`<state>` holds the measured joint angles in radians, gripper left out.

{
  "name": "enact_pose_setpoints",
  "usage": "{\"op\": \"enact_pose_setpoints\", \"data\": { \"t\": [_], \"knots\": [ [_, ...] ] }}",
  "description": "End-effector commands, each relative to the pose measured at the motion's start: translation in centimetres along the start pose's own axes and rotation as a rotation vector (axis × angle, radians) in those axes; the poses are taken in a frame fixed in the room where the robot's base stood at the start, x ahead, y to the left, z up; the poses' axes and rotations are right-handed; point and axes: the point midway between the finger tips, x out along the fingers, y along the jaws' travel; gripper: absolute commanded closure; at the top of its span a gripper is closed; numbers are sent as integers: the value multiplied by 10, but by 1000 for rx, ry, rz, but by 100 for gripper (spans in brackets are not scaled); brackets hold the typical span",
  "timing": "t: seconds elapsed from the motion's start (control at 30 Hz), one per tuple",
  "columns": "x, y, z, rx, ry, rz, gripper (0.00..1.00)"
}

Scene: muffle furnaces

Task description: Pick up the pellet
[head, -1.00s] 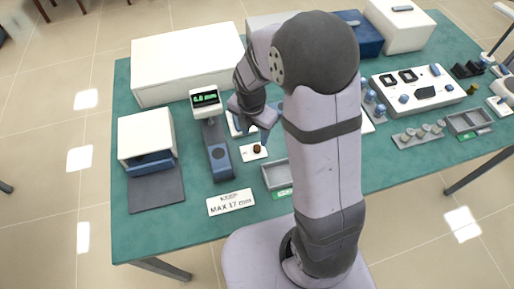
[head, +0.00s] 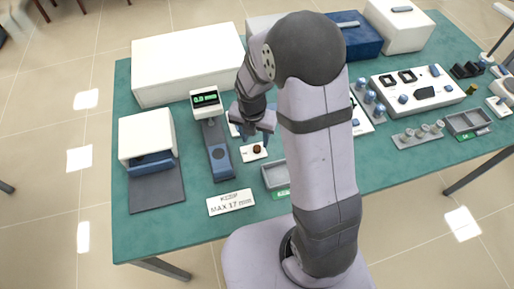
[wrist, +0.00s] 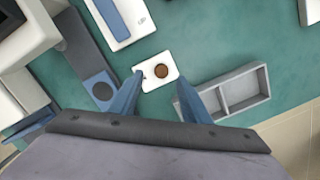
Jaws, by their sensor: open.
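The pellet (head: 257,149) is a small dark brown disc lying on a small white plate (head: 246,156) on the green table. In the wrist view the pellet (wrist: 161,71) lies on the right part of that plate (wrist: 149,84). My gripper (head: 254,137) is above the plate with its blue fingers pointing down. In the wrist view the open, empty fingers (wrist: 160,80) are spread to either side of the pellet in the picture, and the pellet appears slightly beyond the line of their tips. The height of the tips above the plate is hard to judge.
A gauge with a green display (head: 206,99) stands just left of the plate. A grey divided tray (head: 275,176) is to its right. A sign reading "MAX 17 mm" (head: 231,202) lies in front. A white furnace box (head: 146,137) stands at the left.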

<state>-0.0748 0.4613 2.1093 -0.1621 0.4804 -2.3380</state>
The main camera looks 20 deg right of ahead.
Motion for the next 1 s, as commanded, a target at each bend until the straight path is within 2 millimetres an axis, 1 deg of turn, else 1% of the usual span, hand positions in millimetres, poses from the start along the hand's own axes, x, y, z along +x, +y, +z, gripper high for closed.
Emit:
{"op": "enact_pose_setpoints", "data": {
  "t": [0.23, 0.4, 0.53, 0.77, 0.8, 0.87, 0.9, 0.93, 0.97, 1.0],
  "knots": [
    [25, -5, -2, 2, 4, -3, 57],
    [42, -4, -1, 1, 3, -2, 57],
    [48, -4, -1, 2, 2, -1, 57],
    [48, -4, -1, 1, 1, 0, 57],
    [48, -4, -1, 1, 1, 0, 66],
    [48, -4, -1, 1, 1, 0, 81],
    [48, -4, -1, 1, 1, 0, 90],
    [48, -4, -1, 1, 1, 0, 97],
    [48, -4, -1, 1, 1, 0, 100],
    [48, -4, -1, 1, 1, 0, 100]
  ]
}}
